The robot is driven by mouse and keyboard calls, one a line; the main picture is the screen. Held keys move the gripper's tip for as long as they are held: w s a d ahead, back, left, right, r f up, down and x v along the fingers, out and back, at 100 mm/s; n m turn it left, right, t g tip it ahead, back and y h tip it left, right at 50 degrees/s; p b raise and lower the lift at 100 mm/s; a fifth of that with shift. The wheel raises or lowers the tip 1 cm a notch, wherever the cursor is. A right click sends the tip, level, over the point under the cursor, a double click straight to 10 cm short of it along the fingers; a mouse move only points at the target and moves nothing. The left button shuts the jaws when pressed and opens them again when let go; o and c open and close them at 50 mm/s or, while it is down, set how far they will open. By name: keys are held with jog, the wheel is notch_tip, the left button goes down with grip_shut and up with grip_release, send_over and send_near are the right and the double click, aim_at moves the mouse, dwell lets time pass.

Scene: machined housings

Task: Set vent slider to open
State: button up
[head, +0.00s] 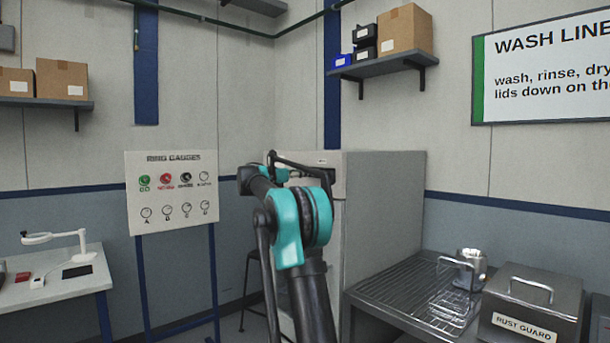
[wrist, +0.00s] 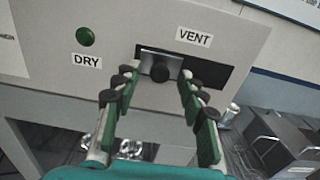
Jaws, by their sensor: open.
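The vent slider is a silver plate with a round black knob (wrist: 160,72), set in a dark slot (wrist: 208,76) under the VENT label (wrist: 194,37) in the wrist view. The plate and knob sit toward the slot's left end, and the right part of the slot is dark. My gripper (wrist: 156,76) is open, with one green finger on each side of the knob and the fingertips near the panel. I cannot tell whether either finger touches the knob. In the head view my arm hides the slider and most of my gripper.
A green button (wrist: 86,37) sits above the DRY label left of the slot. The grey cabinet (head: 385,210) stands beside a wire-rack bench (head: 400,290) with a metal cup (head: 472,265) and a RUST GUARD box (head: 535,305). A gauge board (head: 172,190) stands to the left.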

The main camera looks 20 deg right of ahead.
jog(key=shift+w+d, duration=0.2)
jog(key=shift+d, duration=0.3)
grip_shut()
